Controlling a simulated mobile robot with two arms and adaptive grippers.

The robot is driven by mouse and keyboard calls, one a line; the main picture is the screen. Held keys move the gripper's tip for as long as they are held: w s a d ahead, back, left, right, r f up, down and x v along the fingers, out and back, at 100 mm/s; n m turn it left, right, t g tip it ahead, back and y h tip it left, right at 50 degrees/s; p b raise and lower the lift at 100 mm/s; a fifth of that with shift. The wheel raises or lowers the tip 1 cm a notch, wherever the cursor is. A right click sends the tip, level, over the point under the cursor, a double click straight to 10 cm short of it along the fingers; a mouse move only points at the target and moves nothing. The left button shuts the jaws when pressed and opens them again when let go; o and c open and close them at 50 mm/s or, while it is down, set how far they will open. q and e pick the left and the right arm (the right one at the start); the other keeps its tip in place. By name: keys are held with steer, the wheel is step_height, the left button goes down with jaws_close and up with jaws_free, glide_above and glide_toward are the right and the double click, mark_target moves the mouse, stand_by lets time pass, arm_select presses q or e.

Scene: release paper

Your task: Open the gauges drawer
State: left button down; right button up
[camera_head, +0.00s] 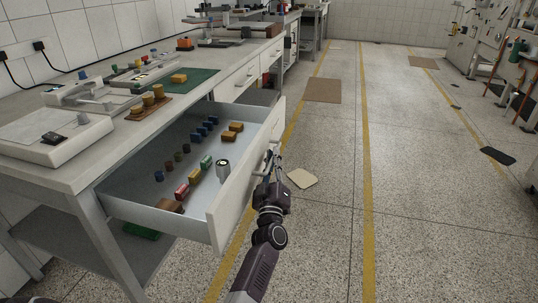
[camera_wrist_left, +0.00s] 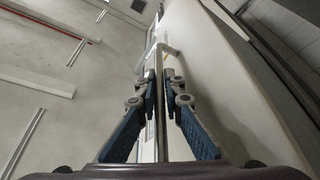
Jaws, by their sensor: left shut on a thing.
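The gauges drawer (camera_head: 230,208) stands pulled out from under the workbench in the head view, with its inside exposed. Several small blue, brown, green, red and tan blocks and cylinders lie in it, with one white-and-black round piece (camera_head: 223,168) near the front panel. My left gripper (camera_head: 271,163) is at the outer side of the drawer front, shut on the drawer handle (camera_head: 273,148). In the left wrist view the blue-padded fingers (camera_wrist_left: 164,95) close on the thin handle bar (camera_wrist_left: 172,49) beside the pale drawer front. My right gripper is in neither view.
The workbench top (camera_head: 75,178) carries a scale (camera_head: 52,135), a green mat (camera_head: 185,83) and a brown block with weights (camera_head: 148,106). Other closed drawers (camera_head: 240,78) lie farther along. The floor to the right is mostly clear, with a light mat (camera_head: 302,179) near the drawer.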

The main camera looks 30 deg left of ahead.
arm_select(q)
steer(key=shift+w+d+f, duration=0.15)
steer(key=shift+d+f, duration=0.05)
steer(key=shift+d, duration=0.5)
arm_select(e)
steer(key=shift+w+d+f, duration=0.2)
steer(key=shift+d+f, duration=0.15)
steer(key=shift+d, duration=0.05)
arm_select(q)
steer(key=c, duration=2.3)
jaws_free()
steer(key=shift+c, duration=0.2)
steer(key=shift+r, duration=0.1)
steer(key=v, duration=0.7)
steer(key=shift+s, duration=0.25)
steer(key=shift+d, duration=0.1)
